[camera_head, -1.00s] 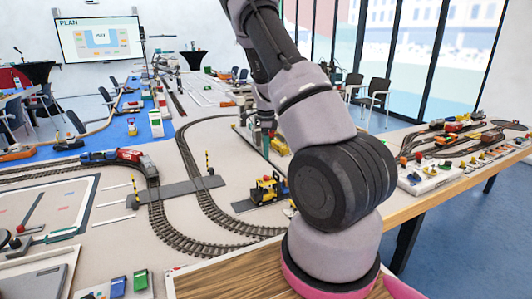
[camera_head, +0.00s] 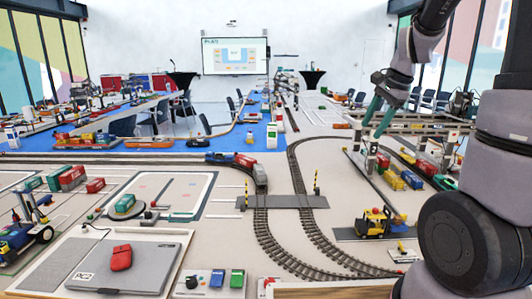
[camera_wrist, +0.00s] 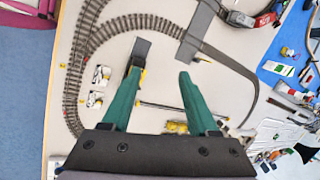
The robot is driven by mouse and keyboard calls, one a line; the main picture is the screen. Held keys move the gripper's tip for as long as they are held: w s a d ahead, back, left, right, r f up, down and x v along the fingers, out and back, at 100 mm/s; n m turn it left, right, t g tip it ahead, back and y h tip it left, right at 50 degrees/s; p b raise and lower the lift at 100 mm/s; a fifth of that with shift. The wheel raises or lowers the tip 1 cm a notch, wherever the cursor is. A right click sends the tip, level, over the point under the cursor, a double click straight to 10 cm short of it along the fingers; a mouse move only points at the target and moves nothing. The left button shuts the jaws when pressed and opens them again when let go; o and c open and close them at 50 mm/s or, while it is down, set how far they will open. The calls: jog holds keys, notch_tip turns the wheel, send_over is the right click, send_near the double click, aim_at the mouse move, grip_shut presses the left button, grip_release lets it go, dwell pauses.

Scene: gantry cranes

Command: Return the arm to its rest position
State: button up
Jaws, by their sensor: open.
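My gripper (camera_head: 373,128) hangs at the right of the head view, with its green fingers pointing down over the train layout. In the wrist view my gripper (camera_wrist: 157,78) has its two green fingers spread apart with nothing between them. My arm runs along the right edge of the head view, raised above the table. Below the fingers in the wrist view are the pale tabletop (camera_wrist: 158,80) and a dark grey pad (camera_wrist: 141,50). A yellow vehicle (camera_wrist: 176,127) is partly hidden behind the gripper body.
Curved track (camera_head: 262,236) crosses the table under a grey level crossing (camera_head: 285,202). A yellow loader (camera_head: 373,223) stands close to my arm. A gantry frame (camera_head: 420,124) with coloured wagons (camera_head: 400,172) stands near the gripper. A grey laptop-like panel (camera_head: 135,262) lies front left.

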jog(key=s+a+r+n+t, duration=0.1)
jog(key=s+a+r+n, duration=0.2)
jog(key=s, duration=0.6)
jog(key=s+a+r+n+t, duration=0.2)
jog(key=s+r+n, duration=0.4)
jog(key=s, duration=0.3)
jog(key=shift+s+a+r+n+t+h, duration=0.3)
jog(key=shift+s+a+r+n, duration=0.1)
jog(key=shift+a+n, duration=0.1)
